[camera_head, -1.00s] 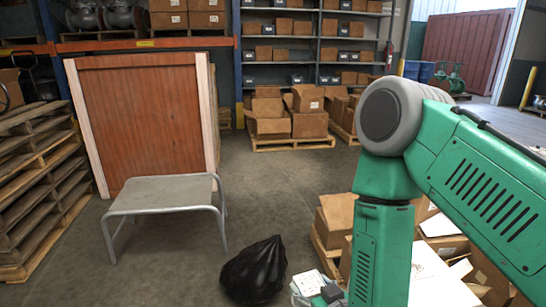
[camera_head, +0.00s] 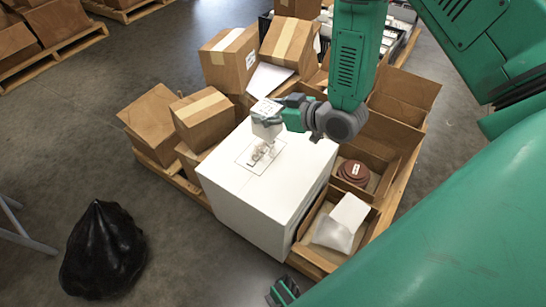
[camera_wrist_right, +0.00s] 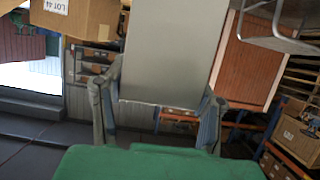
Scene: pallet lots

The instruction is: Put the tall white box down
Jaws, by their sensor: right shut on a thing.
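The tall white box (camera_head: 266,131), with print on its top, is held by my right gripper (camera_head: 269,121). The gripper is shut on it. In the right wrist view the box (camera_wrist_right: 172,50) looks plain grey-white between the two fingers (camera_wrist_right: 160,110). In the head view it is over the top of a large white carton (camera_head: 245,200), near a thin rectangular outline there. I cannot tell whether its base touches the carton. A small green and grey part (camera_head: 283,291), perhaps my left gripper, shows at the bottom edge; its jaws cannot be made out.
Brown cartons (camera_head: 203,118) crowd the left and back of the pallet (camera_head: 180,180). Open cartons stand on the right, one with a dark red round thing (camera_head: 356,172), one with a clear bag (camera_head: 333,235). A black bag (camera_head: 103,250) lies on the floor at left.

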